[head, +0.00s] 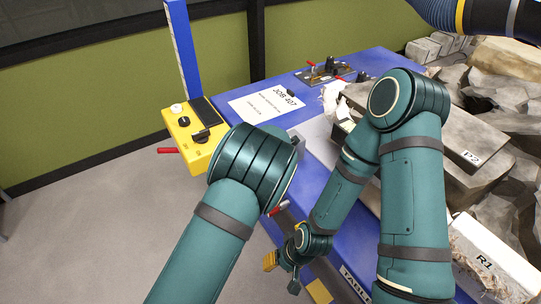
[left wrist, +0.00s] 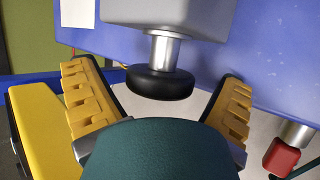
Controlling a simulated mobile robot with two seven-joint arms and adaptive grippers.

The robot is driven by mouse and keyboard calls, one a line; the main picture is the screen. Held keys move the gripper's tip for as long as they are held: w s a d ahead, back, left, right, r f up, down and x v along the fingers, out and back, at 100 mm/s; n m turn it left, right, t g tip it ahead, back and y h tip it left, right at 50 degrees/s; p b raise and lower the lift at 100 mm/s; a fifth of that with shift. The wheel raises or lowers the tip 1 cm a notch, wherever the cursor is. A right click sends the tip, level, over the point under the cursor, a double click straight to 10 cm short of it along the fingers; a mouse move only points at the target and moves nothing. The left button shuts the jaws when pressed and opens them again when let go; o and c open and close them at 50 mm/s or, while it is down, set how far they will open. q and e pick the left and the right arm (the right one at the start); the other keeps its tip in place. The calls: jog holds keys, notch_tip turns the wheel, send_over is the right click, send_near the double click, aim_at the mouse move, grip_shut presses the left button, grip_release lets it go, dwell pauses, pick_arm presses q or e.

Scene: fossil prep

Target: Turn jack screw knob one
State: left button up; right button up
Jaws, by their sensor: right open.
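A round black knob (left wrist: 160,83) sits at the end of a short metal shaft under a grey block (left wrist: 170,15) in the left wrist view. It is probably the jack screw knob; no number shows on it. My left gripper (left wrist: 155,98) is open, its yellow ribbed fingers left and right of the knob with gaps on both sides. Whether the knob is at fingertip depth I cannot tell. In the head view the left gripper and this knob are hidden behind my left arm. My right gripper (head: 281,274) is open and empty, low by the table's front edge.
The blue table (head: 225,85) carries a paper sheet (head: 265,103), a tool tray (head: 325,72) and large grey rocks (head: 500,95). A yellow control box (head: 190,135) with a red handle stands at its left. A red-tipped part (left wrist: 283,157) shows right of the left gripper.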

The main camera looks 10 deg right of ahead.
pick_arm(q)
jog(key=v, duration=1.2)
